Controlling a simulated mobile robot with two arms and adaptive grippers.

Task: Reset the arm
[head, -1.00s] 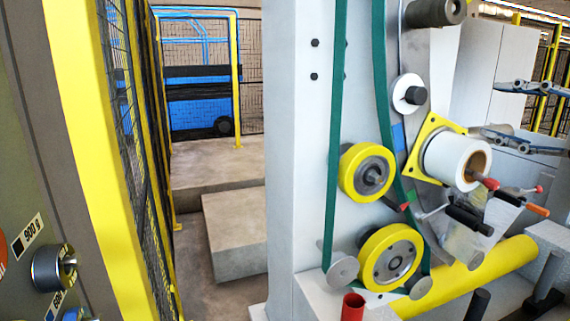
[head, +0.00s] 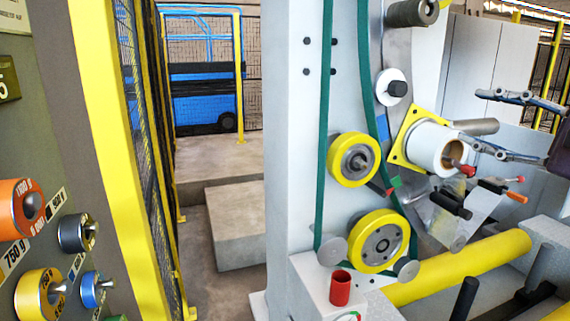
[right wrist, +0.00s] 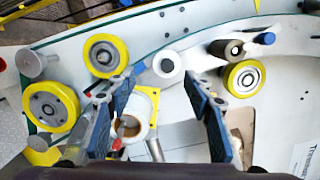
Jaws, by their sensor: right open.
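My right gripper (head: 474,117) comes in from the right edge of the head view, its two dark blue fingers spread wide with nothing between them. It is in front of the machine, beside the white roll (head: 432,148) on its yellow square plate (head: 400,150). In the right wrist view the fingers (right wrist: 160,92) are apart, with the white roll (right wrist: 140,110) behind the left one; no contact with it can be made out. My left gripper is not in view.
Yellow wheels (head: 354,160) and a green belt (head: 325,130) are on the machine's light grey front. A yellow tube (head: 450,268) runs below. A panel with colored weights (head: 75,233) and a mesh fence (head: 150,170) stand at left.

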